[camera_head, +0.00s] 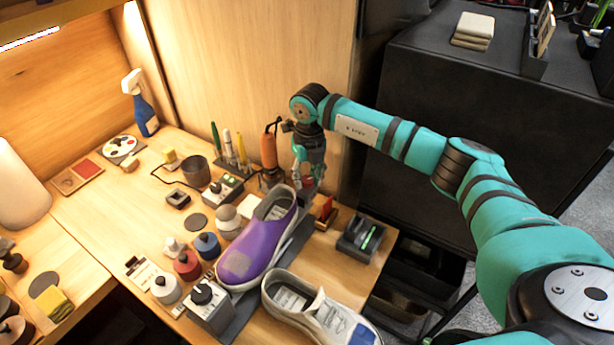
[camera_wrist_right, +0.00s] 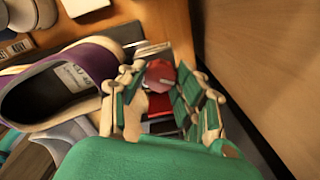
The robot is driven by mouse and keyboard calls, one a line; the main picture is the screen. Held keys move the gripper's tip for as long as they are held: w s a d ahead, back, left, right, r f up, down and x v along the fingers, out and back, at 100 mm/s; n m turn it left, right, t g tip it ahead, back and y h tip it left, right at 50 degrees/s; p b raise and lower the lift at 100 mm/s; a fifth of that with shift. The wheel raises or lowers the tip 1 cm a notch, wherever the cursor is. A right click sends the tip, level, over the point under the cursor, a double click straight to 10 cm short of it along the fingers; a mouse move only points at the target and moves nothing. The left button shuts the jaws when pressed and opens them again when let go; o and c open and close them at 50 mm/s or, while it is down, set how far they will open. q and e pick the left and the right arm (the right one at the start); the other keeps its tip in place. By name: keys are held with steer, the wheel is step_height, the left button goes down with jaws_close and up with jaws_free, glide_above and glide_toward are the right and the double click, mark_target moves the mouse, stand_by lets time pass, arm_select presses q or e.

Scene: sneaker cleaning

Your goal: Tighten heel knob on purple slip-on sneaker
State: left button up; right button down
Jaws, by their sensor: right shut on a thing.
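The purple slip-on sneaker (camera_head: 262,238) rests on a dark stand (camera_head: 240,318), its toe toward the front left and its heel toward the back right. My right gripper (camera_head: 308,186) is at the heel end. The wrist view shows the sneaker (camera_wrist_right: 92,58) on the left, with its opening and inner label visible. My right gripper (camera_wrist_right: 168,95) is shut on a reddish round knob (camera_wrist_right: 158,75) just beyond the heel. The fingers partly hide the knob. My left gripper is not in view.
A grey sneaker (camera_head: 318,312) lies close on the right. A black control box with a knob (camera_head: 210,303) stands at the toe end. Several small jars, including a red one (camera_head: 187,265), stand left. An orange-handled tool (camera_head: 268,150) stands behind, near the wooden wall (camera_head: 230,60).

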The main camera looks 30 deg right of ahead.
mark_target(309, 180)
steer(key=shift+w+r, duration=0.1)
steer(key=c, duration=0.9)
jaws_free()
steer(key=r, duration=1.2)
steer(key=shift+s+d, duration=0.15)
steer(key=shift+s, duration=0.1)
